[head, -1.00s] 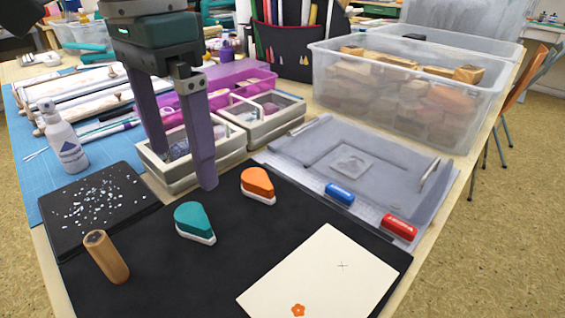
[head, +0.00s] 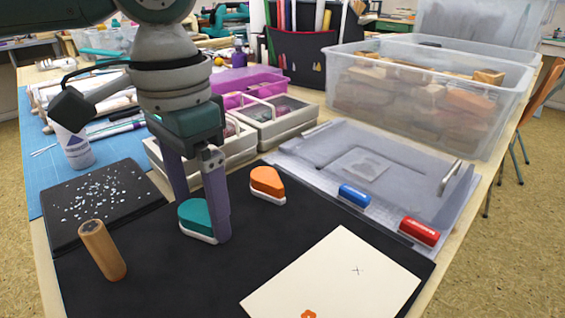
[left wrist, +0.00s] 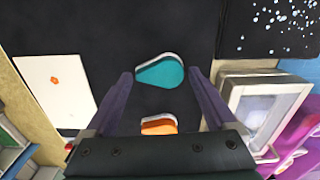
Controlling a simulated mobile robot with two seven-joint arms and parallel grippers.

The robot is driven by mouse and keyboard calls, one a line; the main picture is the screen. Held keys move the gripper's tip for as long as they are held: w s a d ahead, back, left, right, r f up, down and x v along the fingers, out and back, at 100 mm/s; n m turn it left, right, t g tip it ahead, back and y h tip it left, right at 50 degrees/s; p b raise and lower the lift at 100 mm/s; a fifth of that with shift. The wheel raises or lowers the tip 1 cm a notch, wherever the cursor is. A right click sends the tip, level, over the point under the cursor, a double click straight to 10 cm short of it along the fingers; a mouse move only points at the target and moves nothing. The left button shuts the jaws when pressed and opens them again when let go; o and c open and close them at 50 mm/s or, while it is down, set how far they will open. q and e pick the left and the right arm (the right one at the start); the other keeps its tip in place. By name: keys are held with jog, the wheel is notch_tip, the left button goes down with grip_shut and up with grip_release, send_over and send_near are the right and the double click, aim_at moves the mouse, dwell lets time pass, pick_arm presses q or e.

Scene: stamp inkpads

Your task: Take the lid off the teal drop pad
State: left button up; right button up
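The teal drop pad (head: 196,217) lies on the black mat. It is drop-shaped, with a teal lid on a white base. My left gripper (head: 205,222) is above and around it in the head view, one finger hiding part of its right side. In the left wrist view, the teal pad (left wrist: 160,71) sits just beyond and between the tips of the open fingers (left wrist: 161,75), with nothing held. I cannot tell whether a finger touches it. The lid is on the pad. My right gripper is in neither view.
An orange drop pad (head: 268,183) lies close to the right of the gripper. White-rimmed boxes (head: 270,122) stand behind. A cream card (head: 335,280) lies front right. The mat's front middle is clear.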

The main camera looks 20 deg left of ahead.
pick_arm(q)
jog(key=c, duration=1)
jog(key=shift+r, duration=0.15)
